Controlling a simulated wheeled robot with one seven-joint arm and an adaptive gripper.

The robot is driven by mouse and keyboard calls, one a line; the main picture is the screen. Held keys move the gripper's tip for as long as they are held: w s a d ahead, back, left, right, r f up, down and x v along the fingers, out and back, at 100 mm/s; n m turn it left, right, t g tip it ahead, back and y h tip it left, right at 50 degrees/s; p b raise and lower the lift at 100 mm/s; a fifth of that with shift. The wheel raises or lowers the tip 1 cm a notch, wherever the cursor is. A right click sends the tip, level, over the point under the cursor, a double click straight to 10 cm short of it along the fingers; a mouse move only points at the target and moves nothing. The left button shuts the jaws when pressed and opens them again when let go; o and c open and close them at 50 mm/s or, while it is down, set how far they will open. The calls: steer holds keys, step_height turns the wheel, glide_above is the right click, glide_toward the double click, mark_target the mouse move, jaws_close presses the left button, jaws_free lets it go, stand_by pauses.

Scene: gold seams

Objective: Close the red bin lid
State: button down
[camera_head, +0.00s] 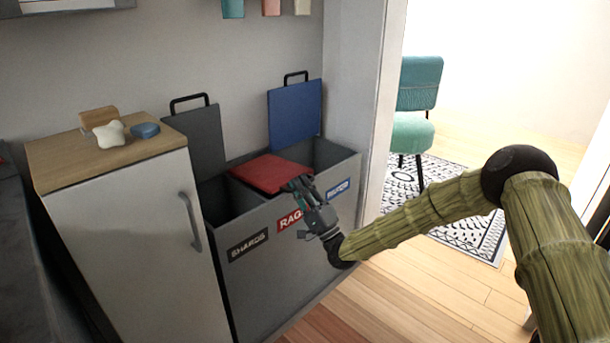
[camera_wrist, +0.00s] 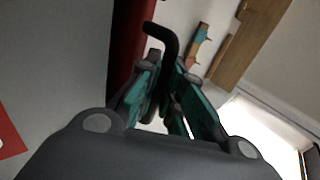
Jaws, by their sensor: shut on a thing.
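The red bin lid (camera_head: 268,173) lies close to level over the middle compartment of a grey bin (camera_head: 262,235). I cannot tell whether it rests fully on the rim. My gripper (camera_head: 299,186) is at the lid's front right edge, above the red RAGS label (camera_head: 289,219). In the wrist view, the red lid (camera_wrist: 129,45) shows as a dark red strip beside the fingers. A black bar handle (camera_wrist: 160,36) runs between the fingertips (camera_wrist: 169,68), and my gripper is shut on it. The lid's hinge is hard to make out.
A grey lid (camera_head: 197,138) and a blue lid (camera_head: 295,115) stand upright behind open compartments on either side. A white cabinet (camera_head: 130,235) with a wooden top stands at the left. A door frame (camera_head: 372,110) is at the right. The wooden floor (camera_head: 400,305) in front is clear.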

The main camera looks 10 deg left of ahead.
steer(key=shift+s+f+b, duration=0.1)
steer(key=shift+f+b, duration=0.2)
steer(key=shift+f, duration=1.2)
steer(key=c, duration=1.8)
jaws_free()
steer(key=shift+f, duration=0.1)
steer(key=shift+d, duration=0.1)
steer(key=v, duration=1.2)
